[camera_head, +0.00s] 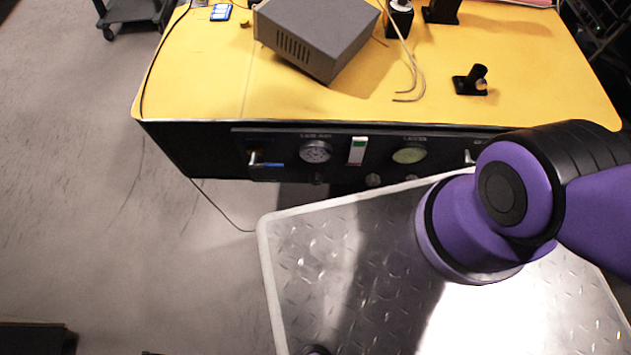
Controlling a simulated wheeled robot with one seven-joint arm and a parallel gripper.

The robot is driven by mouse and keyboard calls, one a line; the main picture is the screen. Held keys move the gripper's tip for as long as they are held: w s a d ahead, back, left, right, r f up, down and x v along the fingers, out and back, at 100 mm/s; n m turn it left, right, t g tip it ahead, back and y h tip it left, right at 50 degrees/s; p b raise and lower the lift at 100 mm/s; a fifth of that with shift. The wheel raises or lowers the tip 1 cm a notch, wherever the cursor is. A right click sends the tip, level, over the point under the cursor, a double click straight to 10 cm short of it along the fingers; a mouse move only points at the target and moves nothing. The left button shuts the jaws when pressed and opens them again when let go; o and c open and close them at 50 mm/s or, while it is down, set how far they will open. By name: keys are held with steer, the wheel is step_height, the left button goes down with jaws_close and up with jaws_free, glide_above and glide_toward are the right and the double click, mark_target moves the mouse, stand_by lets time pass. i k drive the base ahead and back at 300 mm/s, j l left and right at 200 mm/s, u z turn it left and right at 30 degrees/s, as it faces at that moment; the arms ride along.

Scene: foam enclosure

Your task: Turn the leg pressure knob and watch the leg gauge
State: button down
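A black control panel (345,176) runs along the front face of the yellow-topped bench. It carries a white-faced round gauge (315,151) at the left and a greenish round gauge (409,155) to the right. Small dark knobs sit below the gauges: one under the left gauge (318,178), one between them (373,180) and one under the right gauge (412,177). The labels are too small to read, so I cannot tell which gauge or knob is the leg one. My purple arm covers the panel's right part. My gripper is not in view.
A lever with a blue handle (268,164) sticks out at the panel's left. A grey metal box (315,38), a black clamp (471,80) and cables (410,70) lie on the yellow bench top (205,80). The floor (120,230) at the left is mostly clear.

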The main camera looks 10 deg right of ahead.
mark_target(316, 179)
steer(key=k+l, duration=0.1)
steer(key=l, duration=0.65)
steer(key=l+u, duration=0.35)
steer(key=k+l+u, duration=0.15)
steer(key=l+u, duration=0.15)
steer(key=k+l+u, duration=0.15)
steer(key=l+u, duration=0.2)
